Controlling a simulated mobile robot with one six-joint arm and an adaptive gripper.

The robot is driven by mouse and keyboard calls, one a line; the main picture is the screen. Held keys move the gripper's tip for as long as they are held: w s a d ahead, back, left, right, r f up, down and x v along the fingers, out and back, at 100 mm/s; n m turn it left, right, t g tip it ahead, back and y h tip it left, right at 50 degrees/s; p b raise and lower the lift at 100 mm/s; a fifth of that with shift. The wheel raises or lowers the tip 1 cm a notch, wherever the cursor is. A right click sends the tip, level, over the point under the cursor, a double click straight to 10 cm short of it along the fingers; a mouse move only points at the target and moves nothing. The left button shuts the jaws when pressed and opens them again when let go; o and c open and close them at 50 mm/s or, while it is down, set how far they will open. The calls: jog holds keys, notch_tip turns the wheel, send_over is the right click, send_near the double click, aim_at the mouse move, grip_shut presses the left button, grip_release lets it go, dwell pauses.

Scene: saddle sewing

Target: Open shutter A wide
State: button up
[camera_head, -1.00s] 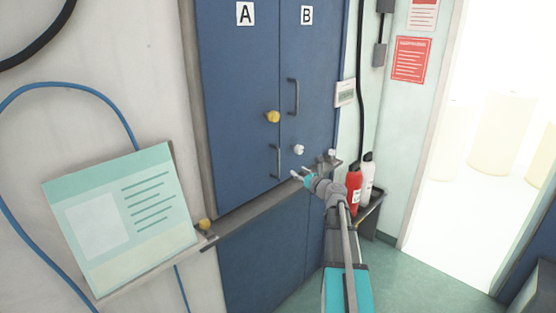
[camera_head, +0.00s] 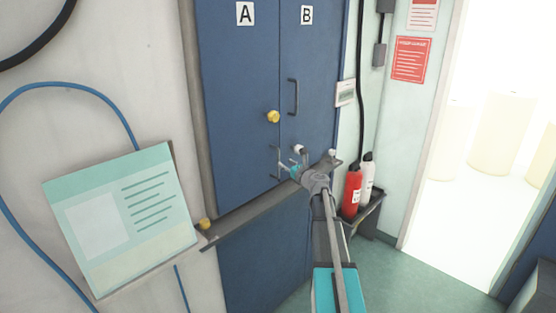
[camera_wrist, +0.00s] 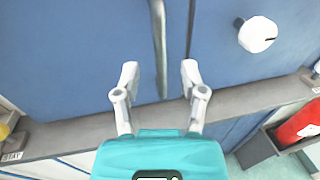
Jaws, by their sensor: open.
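Shutter A (camera_head: 238,85) is a tall blue door panel marked with a letter A. It looks shut, level with shutter B (camera_head: 318,75) on its right. Its grey bar handle (camera_wrist: 158,45) stands upright near its right edge, low down. In the head view my gripper (camera_head: 288,168) partly covers this handle. In the wrist view my gripper (camera_wrist: 160,70) is open, with one finger on each side of the handle's lower part in the picture. I cannot tell whether the fingers touch it. A yellow knob (camera_head: 273,116) is on shutter A above the handle.
A grey ledge (camera_head: 250,218) runs below the shutters, with a yellow knob (camera_head: 205,224) at its left end. A white knob (camera_wrist: 257,34) is on shutter B. Red (camera_head: 352,190) and white bottles stand at the right. A tilted board (camera_head: 120,220) is at the left.

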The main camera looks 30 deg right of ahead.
jog(key=shift+w+a, duration=0.2)
jog(key=shift+w, duration=1.3)
jog(key=shift+w+a, duration=0.15)
jog(key=shift+w, duration=1.35)
grip_shut()
